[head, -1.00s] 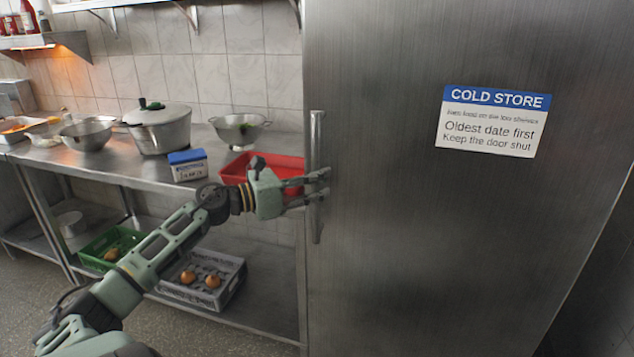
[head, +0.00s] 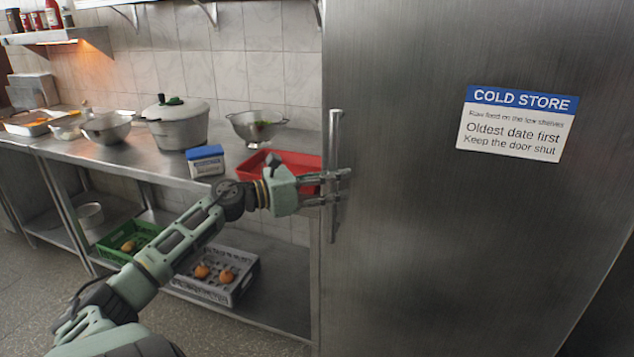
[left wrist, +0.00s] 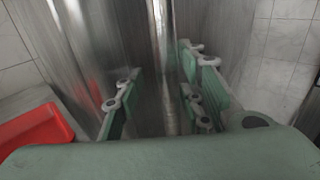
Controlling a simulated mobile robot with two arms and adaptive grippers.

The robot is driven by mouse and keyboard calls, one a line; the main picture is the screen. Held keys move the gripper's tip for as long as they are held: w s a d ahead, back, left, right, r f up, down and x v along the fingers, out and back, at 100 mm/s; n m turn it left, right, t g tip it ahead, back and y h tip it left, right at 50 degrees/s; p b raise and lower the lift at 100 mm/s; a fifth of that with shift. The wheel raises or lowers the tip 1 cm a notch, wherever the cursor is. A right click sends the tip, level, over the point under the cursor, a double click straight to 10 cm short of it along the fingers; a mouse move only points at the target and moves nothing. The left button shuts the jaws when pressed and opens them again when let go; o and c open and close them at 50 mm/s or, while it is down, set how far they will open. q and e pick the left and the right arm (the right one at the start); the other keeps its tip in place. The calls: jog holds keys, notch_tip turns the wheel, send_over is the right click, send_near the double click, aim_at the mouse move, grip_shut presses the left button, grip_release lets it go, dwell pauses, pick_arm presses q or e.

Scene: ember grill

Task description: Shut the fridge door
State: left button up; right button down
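The fridge door (head: 430,240) is a tall brushed-steel panel filling the right of the head view, with a blue and white "COLD STORE" sign (head: 516,123). Its upright bar handle (head: 334,140) is near the door's left edge and also shows in the left wrist view (left wrist: 162,60). I cannot tell whether the door stands ajar. My left gripper (head: 338,186) is at the handle's middle. In the left wrist view its fingers stand on both sides of the bar, apart, with a gap visible on the left. My right gripper is not in view.
A steel counter (head: 140,158) left of the door carries a pot (head: 178,128), colanders, a blue and white box (head: 205,160) and a red tray (head: 300,162). Crates (head: 245,285) sit on its lower shelf. Open floor (head: 50,290) shows at lower left.

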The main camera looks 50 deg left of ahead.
pick_arm(q)
jog(key=v, duration=1.1)
jog(key=shift+s+a, duration=0.15)
jog(key=shift+s, duration=0.25)
